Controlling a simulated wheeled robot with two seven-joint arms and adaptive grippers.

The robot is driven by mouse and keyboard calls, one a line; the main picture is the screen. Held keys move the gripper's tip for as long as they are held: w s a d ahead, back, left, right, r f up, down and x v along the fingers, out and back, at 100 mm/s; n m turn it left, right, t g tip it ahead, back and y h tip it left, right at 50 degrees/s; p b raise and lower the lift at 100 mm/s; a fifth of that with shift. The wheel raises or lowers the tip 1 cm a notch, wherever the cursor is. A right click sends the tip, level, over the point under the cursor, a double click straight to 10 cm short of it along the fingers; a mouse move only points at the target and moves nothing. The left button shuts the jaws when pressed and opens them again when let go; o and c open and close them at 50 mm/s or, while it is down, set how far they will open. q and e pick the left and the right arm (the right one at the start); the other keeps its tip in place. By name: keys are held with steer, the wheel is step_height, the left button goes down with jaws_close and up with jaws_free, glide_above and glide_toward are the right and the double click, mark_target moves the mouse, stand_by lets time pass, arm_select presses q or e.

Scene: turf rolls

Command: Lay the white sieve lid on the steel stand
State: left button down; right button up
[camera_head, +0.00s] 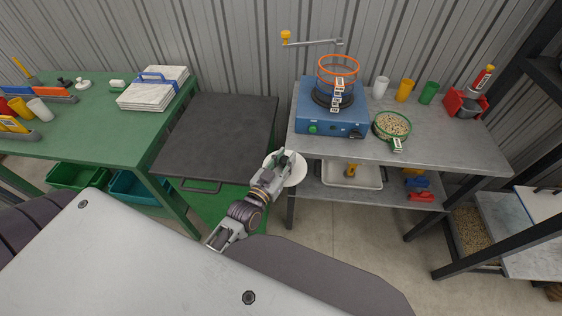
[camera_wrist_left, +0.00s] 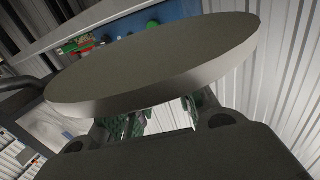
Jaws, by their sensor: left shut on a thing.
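My left gripper (camera_head: 283,163) is shut on the white sieve lid (camera_head: 298,170), a round flat disc. It holds the lid in the air by the front left corner of the grey steel bench (camera_head: 440,148). In the left wrist view the lid (camera_wrist_left: 155,65) fills much of the picture, tilted, its near edge between the fingers (camera_wrist_left: 165,118). The lid hides much of what lies beyond it. I cannot tell for sure which piece is the steel stand; the bench is the nearest steel surface. My right gripper is not in view.
On the bench stand a blue machine (camera_head: 331,121) with an orange-rimmed clear cylinder (camera_head: 338,72), a green-rimmed sieve of grain (camera_head: 392,126), and several cups. A dark platform (camera_head: 222,133) and a green table (camera_head: 90,128) lie left. The bench's front right is clear.

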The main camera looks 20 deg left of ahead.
arm_select(q)
steer(key=d+r+m+g+h, duration=0.2)
steer(key=d+r, duration=0.4)
steer(key=r, duration=0.3)
steer(key=d+r+m+g+h, duration=0.2)
steer(key=d+r+m+h, duration=0.2)
steer(key=r, duration=0.5)
steer(key=s+d+h, duration=0.1)
steer(key=d+h, duration=0.1)
steer(key=h, duration=0.1)
steer(key=shift+d+m, duration=0.25)
steer(key=shift+m, duration=0.05)
steer(key=shift+r, duration=0.1)
steer(key=shift+w+d+h, duration=0.1)
steer(key=shift+d+h, duration=0.05)
steer(key=shift+h, duration=0.15)
steer(key=shift+w+d+f+m+g+h, duration=0.6)
steer(key=shift+d+f+m+g+h, duration=0.1)
steer(key=shift+d+f+g, duration=0.1)
steer(key=shift+w+d+f+m+g+h, duration=0.55)
steer(key=shift+d+f+m+g+h, duration=0.15)
steer(key=shift+f+g, duration=0.1)
steer(key=shift+w+d+f+g, duration=0.15)
steer(key=shift+d+g, duration=0.15)
steer(key=shift+w+a+f+m, duration=0.1)
steer(key=shift+w+f+m, duration=0.15)
steer(key=shift+f+m, duration=0.05)
